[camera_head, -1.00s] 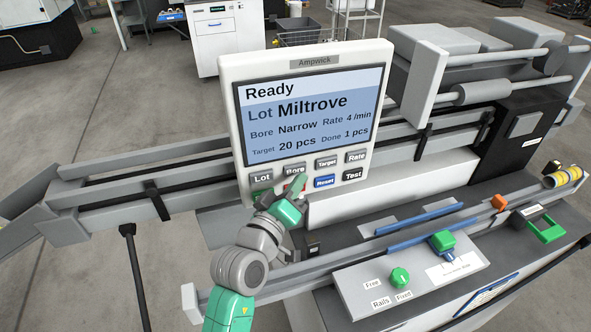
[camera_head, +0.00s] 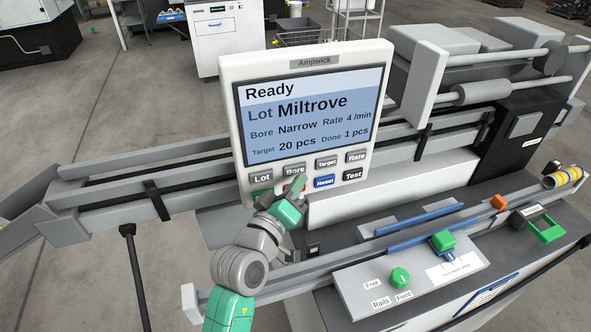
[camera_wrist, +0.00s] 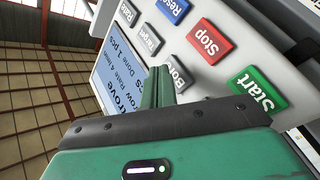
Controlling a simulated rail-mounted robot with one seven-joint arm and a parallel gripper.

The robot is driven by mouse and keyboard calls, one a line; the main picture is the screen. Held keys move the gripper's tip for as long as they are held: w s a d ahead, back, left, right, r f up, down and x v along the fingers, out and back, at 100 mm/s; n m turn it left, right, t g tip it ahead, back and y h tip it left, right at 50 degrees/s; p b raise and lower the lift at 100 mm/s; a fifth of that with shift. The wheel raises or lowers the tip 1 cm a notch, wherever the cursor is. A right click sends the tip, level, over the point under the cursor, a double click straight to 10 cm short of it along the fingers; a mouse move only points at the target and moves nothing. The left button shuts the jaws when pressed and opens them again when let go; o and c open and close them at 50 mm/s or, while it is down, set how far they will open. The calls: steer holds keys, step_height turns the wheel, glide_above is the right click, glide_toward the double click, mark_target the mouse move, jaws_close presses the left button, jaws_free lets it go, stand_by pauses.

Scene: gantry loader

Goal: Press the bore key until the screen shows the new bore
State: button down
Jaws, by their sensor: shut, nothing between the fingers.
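The control panel (camera_head: 312,62) stands upright, its screen (camera_head: 330,114) reading "Ready", lot Miltrove, bore Narrow, rate 4/min, target 20 pcs, done 1 pcs. The grey Bore key (camera_head: 293,170) is in the upper key row, between Lot and Target. My gripper (camera_head: 300,184) is shut and empty, its fingertips just below the Bore key. In the wrist view the shut fingers (camera_wrist: 158,84) point at the panel close to the Bore key (camera_wrist: 179,76) and cover part of it. I cannot tell whether they touch it.
Close by are the red Stop key (camera_wrist: 208,39), the green Start key (camera_wrist: 258,89), the blue Reset key (camera_head: 324,181) and the Test key (camera_head: 352,174).

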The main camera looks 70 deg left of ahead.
stand_by(0.4)
steer(key=shift+a, duration=0.4)
steer(key=shift+a+b, duration=0.35)
steer(key=shift+b, duration=0.1)
stand_by(0.4)
steer(key=shift+d+p, duration=0.45)
steer(key=shift+d, duration=0.3)
steer(key=shift+s+d+p, duration=0.1)
steer(key=shift+d+p, duration=1.55)
steer(key=shift+d, duration=0.85)
